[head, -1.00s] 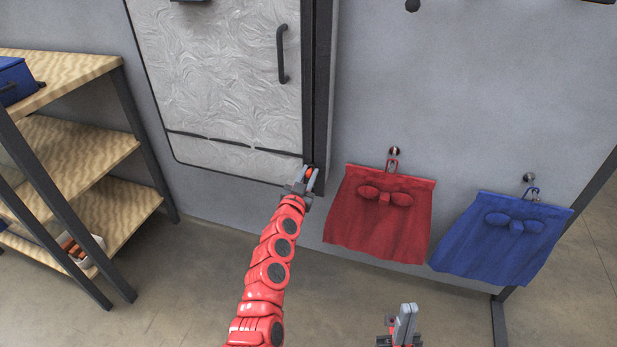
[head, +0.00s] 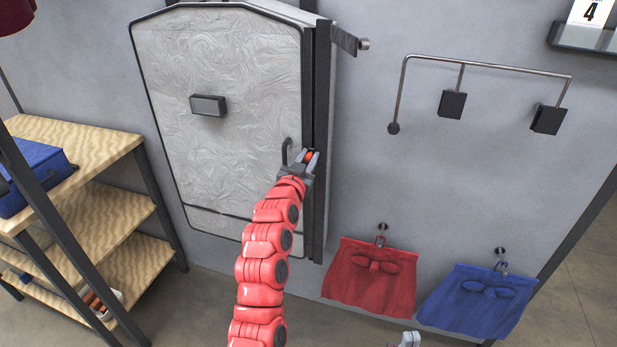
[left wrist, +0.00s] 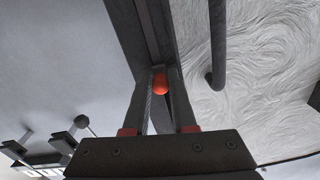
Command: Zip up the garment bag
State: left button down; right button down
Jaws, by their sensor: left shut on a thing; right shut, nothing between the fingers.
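The garment bag (head: 240,75) is a tall grey crinkled panel with black trim, upright against the wall in the head view; it also fills the right of the left wrist view (left wrist: 255,75). A dark zip track (head: 321,90) runs down its right side. My left gripper (head: 311,160) is shut on the orange zip pull (head: 309,155), beside the lower end of the bag's curved black handle (head: 285,150). The pull also shows between the fingers in the left wrist view (left wrist: 160,84). My right gripper (head: 408,340) is shut and empty at the bottom edge, mostly cut off.
A red cloth bag (head: 370,285) and a blue one (head: 475,305) hang on wall hooks at right. A metal rail (head: 490,66) with dark blocks is above them. A wooden shelf unit (head: 85,145) with a blue case (head: 35,178) stands at left.

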pick_arm(q)
notch_tip(320, 180, up, 25)
jog(key=p, duration=0.1)
jog(key=shift+a, duration=0.1)
jog(key=c, duration=0.9)
grip_release()
jog(key=shift+o, duration=0.7)
jog(key=shift+f, duration=0.1)
jog(key=shift+s, duration=0.1)
jog(key=b+v, duration=0.2)
jog(key=v, duration=1.5)
jog(key=shift+b, duration=0.3)
